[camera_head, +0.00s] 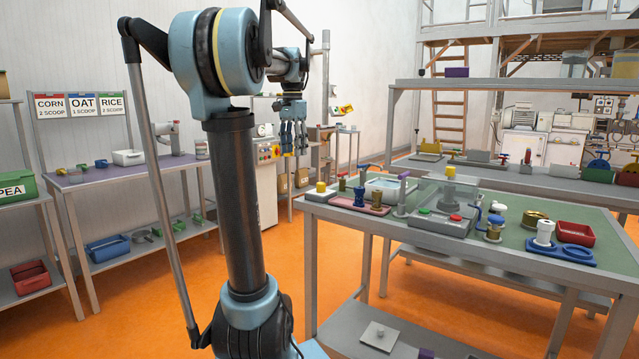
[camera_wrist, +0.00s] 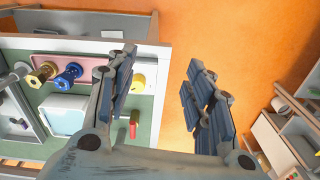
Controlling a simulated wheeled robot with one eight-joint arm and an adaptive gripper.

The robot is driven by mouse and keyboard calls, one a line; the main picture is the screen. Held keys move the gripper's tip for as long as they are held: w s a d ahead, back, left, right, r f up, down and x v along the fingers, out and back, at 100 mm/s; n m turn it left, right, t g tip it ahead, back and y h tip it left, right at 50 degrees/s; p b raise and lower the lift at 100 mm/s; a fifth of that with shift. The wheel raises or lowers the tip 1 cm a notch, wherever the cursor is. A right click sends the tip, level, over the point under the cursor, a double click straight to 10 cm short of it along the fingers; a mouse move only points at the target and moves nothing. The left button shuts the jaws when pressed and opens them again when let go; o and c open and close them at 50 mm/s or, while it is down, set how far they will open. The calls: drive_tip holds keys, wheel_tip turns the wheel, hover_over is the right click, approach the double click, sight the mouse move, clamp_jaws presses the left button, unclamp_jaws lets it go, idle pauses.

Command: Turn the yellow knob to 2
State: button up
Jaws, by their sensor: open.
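The yellow knob (camera_head: 321,186) sits on a pale base at the near left corner of the green-topped table. In the wrist view the yellow knob (camera_wrist: 138,80) shows just right of the left finger, which partly covers its base. My gripper (camera_head: 293,140) hangs in the air, left of the table and apart from the knob in the head view. In the wrist view my gripper (camera_wrist: 160,68) is open and empty, with orange floor and the table edge between its fingers. Any number marks around the knob are too small or hidden to read.
A pink tray (camera_wrist: 88,61) with a gold post (camera_wrist: 42,74) and a blue post (camera_wrist: 68,76) lies beside the knob. A clear-covered box (camera_head: 447,207) and a red bin (camera_head: 575,234) stand on the same table. A shelf with machines is behind; orange floor is open left.

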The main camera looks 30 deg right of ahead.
sight(321, 183)
drive_tip(key=d+r+m, duration=0.4)
drive_tip(key=d, duration=0.8)
drive_tip(key=f, duration=1.7)
drive_tip(key=shift+w+a+f, duration=0.15)
drive_tip(key=shift+w+a, duration=0.1)
drive_tip(key=shift+w, duration=0.15)
drive_tip(key=c, duration=1.1)
